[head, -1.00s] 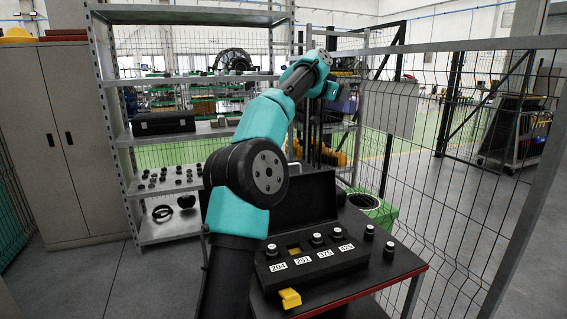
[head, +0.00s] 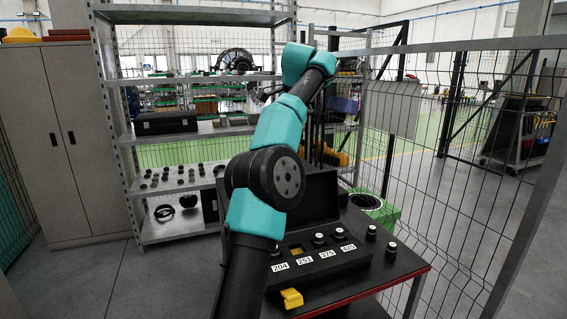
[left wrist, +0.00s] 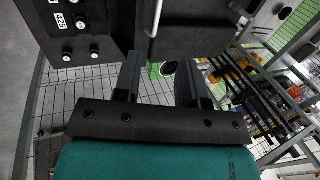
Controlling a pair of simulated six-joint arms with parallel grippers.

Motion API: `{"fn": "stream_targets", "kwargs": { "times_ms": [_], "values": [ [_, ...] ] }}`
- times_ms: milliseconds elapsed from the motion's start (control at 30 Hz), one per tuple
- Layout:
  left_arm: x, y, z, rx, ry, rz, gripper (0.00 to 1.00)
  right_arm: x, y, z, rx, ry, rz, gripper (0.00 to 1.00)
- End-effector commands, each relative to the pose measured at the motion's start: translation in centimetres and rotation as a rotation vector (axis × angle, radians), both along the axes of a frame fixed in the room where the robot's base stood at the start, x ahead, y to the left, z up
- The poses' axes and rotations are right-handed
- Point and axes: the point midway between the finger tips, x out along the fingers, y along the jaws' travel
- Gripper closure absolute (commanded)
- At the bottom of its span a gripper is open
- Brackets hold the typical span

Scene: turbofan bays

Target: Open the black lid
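A black panel (head: 322,190), which looks like the black lid, stands behind a black case (head: 335,265) with numbered labels and knobs; my arm hides part of it. In the left wrist view, a black surface (left wrist: 195,38) with a silver bar-shaped handle (left wrist: 155,18) lies beyond my fingers; I cannot tell for certain that it is the same lid. My left gripper (left wrist: 158,80) is open, its two dark fingers apart with nothing between them. In the head view its fingers are not clear. My right gripper is not in view.
A yellow block (head: 292,298) sits at the case's front. Two loose knobs (head: 371,232) (head: 391,250) stand right of it on the red-edged table (head: 410,268). A wire fence (head: 450,180) runs along the right. Shelving (head: 125,140) stands behind, with a green bin (head: 385,215) beyond the table.

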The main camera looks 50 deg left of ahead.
Motion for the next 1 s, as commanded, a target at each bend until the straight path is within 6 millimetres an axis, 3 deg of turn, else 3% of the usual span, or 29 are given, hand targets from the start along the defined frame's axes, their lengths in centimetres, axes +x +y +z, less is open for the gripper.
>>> {"fn": "stream_targets", "kwargs": {
  "times_ms": [267, 567, 1000],
  "values": [
    [0.1, 0.1, -0.3, 0.000, -0.001, -0.001, 0.62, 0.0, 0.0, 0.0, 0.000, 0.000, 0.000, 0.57],
    [0.3, 0.8, -2.1, 0.000, 0.000, -0.001, 0.62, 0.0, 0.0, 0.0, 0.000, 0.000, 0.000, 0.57],
    [1.0, 2.7, -8.0, -0.002, 0.001, -0.001, 0.62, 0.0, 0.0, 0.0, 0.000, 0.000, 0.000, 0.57]
  ]
}}
